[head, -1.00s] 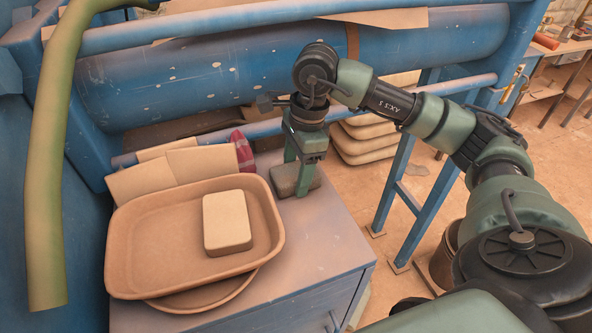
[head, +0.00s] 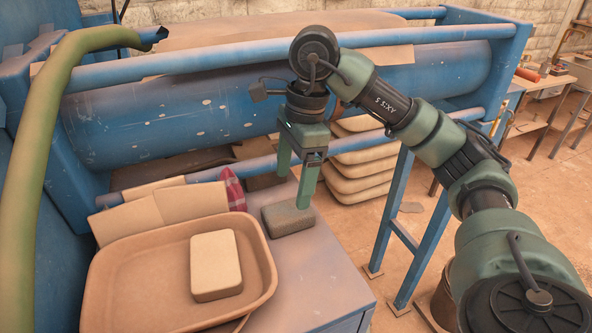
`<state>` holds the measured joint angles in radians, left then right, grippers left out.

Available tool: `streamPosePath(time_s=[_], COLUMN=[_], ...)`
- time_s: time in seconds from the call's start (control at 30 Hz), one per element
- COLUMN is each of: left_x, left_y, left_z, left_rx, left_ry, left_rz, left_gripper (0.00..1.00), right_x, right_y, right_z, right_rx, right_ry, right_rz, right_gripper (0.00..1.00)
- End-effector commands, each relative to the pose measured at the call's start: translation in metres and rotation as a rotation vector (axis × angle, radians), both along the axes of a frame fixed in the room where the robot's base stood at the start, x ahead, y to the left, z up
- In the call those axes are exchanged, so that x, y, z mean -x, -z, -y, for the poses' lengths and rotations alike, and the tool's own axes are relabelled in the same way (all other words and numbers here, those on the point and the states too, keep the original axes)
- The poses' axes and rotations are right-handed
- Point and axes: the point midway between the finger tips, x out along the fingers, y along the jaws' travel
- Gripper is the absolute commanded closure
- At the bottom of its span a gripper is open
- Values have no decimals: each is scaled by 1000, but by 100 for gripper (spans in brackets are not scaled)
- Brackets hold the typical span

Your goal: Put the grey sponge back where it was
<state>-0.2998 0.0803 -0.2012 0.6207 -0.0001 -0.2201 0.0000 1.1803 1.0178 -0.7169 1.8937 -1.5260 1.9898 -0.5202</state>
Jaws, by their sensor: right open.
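The grey sponge (head: 288,219) lies flat on the grey cabinet top, just right of the tan tray. My right gripper (head: 294,193) is above and slightly behind it, pointing down, with its two green fingers apart and nothing between them. The right fingertip overlaps the sponge's far edge in the picture; I cannot tell whether it touches. My left gripper is not in view.
A tan tray (head: 98,304) holds a cream sponge (head: 215,265). Folded cardboard (head: 155,215) and a red-purple item (head: 233,188) sit behind it. The blue press (head: 200,112) stands at the back. Cabinet top (head: 310,268) in front of the grey sponge is clear.

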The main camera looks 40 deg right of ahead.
Motion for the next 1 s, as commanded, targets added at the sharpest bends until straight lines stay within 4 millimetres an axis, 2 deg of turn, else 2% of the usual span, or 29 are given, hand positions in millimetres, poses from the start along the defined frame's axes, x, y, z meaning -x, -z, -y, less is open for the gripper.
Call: streamPosePath(time_s=[0.1, 0.3, 1.0], left_x=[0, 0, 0], left_y=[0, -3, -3], left_z=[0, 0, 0], left_rx=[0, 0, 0], left_ry=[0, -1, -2], left_rz=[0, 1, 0], left_gripper=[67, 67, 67], right_x=[0, 1, 2], right_y=[-22, -37, -38], right_z=[4, 6, 6], right_rx=[2, 2, 1], right_ry=[1, 2, 2], right_rz=[3, 0, -1], right_gripper=[20, 20, 20])
